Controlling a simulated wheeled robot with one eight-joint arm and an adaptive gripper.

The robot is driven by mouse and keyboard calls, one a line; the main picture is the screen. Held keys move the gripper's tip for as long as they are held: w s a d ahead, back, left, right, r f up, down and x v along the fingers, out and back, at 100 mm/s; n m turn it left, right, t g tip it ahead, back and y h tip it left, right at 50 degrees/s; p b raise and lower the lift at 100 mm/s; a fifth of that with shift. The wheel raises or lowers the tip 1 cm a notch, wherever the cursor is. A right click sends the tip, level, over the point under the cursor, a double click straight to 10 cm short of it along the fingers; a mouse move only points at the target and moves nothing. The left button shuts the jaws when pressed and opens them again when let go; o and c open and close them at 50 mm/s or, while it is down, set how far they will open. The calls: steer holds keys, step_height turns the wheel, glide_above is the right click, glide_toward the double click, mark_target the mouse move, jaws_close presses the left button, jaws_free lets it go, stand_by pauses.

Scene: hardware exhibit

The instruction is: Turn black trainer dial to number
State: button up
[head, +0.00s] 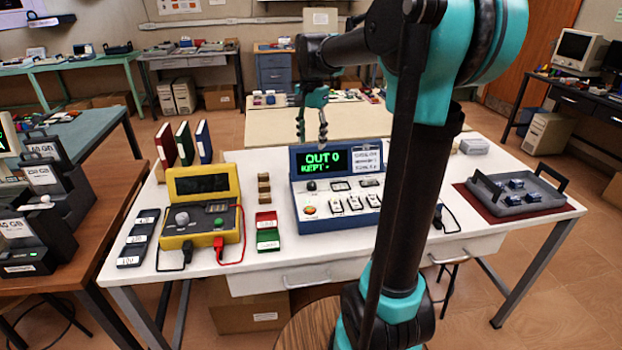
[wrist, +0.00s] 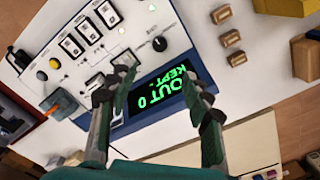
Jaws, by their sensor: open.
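The blue trainer (head: 337,216) stands on the white table with its green display (head: 323,160) reading "OUT 0" and "KEPT -". Its black dial (head: 311,186) is at the upper left of the panel, below the display. In the wrist view the dial (wrist: 159,43) shows upside down, above the display. My gripper (head: 312,138) is open and empty above and behind the trainer's display. In the wrist view its fingers (wrist: 156,75) spread either side of the display, apart from the dial. The dial's pointer setting is too small to read.
A yellow meter (head: 173,241) with a red lead stands left of the trainer. Small wooden blocks (head: 264,189) and a red and green block (head: 267,231) lie between them. A grey tray (head: 492,208) is at the right. A white switch row and buttons share the trainer panel.

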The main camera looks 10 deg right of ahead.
mark_target(312, 183)
step_height(312, 183, down, 15)
steer(key=shift+f, duration=0.2)
stand_by(0.4)
jaws_close()
